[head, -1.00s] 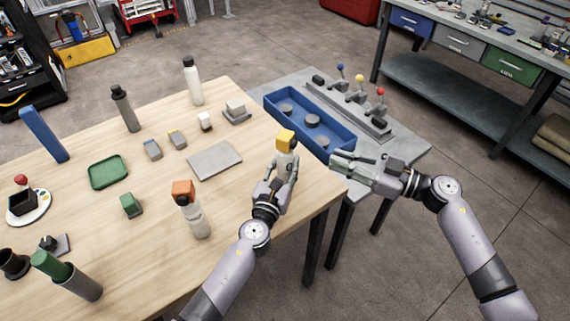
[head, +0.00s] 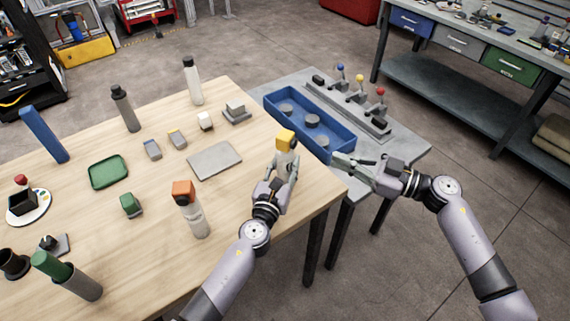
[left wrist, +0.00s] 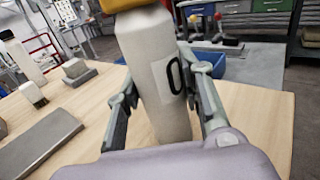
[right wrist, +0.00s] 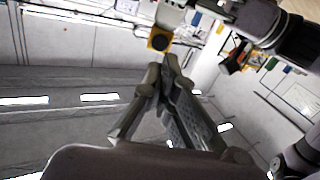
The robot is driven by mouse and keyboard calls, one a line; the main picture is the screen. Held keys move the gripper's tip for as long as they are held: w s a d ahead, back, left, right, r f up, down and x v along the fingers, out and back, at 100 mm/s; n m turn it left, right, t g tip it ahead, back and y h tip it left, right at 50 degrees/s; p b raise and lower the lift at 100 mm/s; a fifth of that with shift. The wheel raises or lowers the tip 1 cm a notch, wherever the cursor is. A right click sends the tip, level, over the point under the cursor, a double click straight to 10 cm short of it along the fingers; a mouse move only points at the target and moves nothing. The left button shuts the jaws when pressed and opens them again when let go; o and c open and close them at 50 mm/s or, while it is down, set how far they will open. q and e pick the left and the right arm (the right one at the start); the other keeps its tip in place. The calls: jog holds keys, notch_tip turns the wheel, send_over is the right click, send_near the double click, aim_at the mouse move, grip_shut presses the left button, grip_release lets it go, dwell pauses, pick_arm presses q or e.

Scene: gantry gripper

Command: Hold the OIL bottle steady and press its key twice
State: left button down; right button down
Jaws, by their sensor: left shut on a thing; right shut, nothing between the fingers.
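The OIL bottle (head: 286,155) is pale with a yellow-orange head and stands upright near the table's right edge. In the left wrist view the bottle (left wrist: 152,65) fills the middle, with part of a label showing one letter. My left gripper (head: 284,172) is shut on its body, one finger on each side. My right gripper (head: 338,158) is shut and empty, to the right of the bottle and apart from it. In the right wrist view its fingertips (right wrist: 165,62) meet, and the yellow head (right wrist: 159,40) shows beyond them. I cannot make out the key itself.
A bottle with an orange head (head: 190,208) stands left of my left arm. A grey plate (head: 214,160) and small blocks lie farther back. A blue tray (head: 274,108) sits on the grey side table behind my right gripper.

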aim_at(294, 144)
dwell(0.6)
jog(key=w+a+m+t+h, duration=0.3)
jog(key=a+m+t+h, duration=0.4)
jog(key=m, duration=1)
jog(key=shift+a+r+m+t+h, duration=0.2)
jog(key=shift+r+m+t+h, duration=0.15)
jog(key=shift+t+h, duration=1.3)
jog(key=shift+w+t+y, duration=0.1)
jog(key=shift+t+y, duration=0.15)
jog(key=shift+w+a, duration=0.15)
jog(key=shift+a, duration=0.25)
jog(key=shift+d, duration=0.1)
jog(key=shift+s+d, duration=0.2)
jog(key=shift+d, duration=0.1)
